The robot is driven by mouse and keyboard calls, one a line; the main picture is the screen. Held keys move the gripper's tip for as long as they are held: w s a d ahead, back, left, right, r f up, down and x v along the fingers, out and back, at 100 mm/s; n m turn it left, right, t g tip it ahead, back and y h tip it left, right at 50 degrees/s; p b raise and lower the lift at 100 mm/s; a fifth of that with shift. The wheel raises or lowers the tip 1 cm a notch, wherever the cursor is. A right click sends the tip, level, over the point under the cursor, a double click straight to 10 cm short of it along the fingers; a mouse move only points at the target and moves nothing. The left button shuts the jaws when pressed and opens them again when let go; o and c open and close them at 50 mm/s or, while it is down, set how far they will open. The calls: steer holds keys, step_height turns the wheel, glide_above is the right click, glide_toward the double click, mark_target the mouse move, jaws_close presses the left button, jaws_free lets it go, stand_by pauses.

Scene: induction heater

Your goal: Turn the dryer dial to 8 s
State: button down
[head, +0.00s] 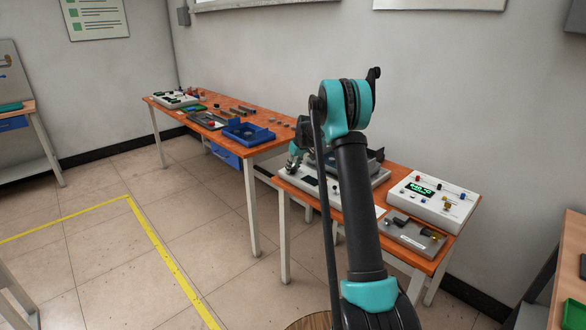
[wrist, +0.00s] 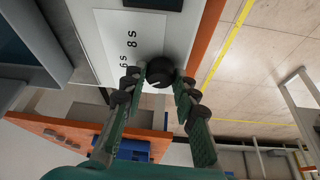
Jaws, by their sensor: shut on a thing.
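The dryer dial (wrist: 160,72) is a round black knob on a white panel (wrist: 112,22), in the wrist view. The printed marks "8 s" (wrist: 131,38) and "6 s" (wrist: 123,62) lie to its left. A short pale line shows on the knob's lower face; I cannot tell which mark it points to. My gripper (wrist: 159,77) has its two green fingers shut on the dial, one on each side.
A blue bin (head: 248,134) is on the long orange table (head: 213,101) behind. Open floor lies to the left.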

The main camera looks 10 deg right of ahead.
steer(key=m, duration=0.2)
steer(key=m+h, duration=0.1)
steer(key=m, duration=0.1)
steer(key=shift+a+t+h, duration=0.2)
steer(key=shift+t+h, duration=0.1)
steer(key=m+h, duration=0.1)
steer(key=m, duration=0.3)
steer(key=shift+a+h, duration=0.1)
steer(key=shift+h, duration=0.2)
steer(key=m, duration=0.2)
steer(key=m+h, duration=0.1)
steer(key=m, duration=0.1)
steer(key=shift+a+g+h, duration=0.1)
steer(key=shift+g+h, duration=0.2)
steer(key=shift+g, duration=0.1)
steer(key=shift+w+m+g+h, duration=0.1)
steer(key=shift+m+g+h, duration=0.4)
steer(key=shift+m, duration=1.7)
steer(key=c, duration=1.2)
jaws_free()
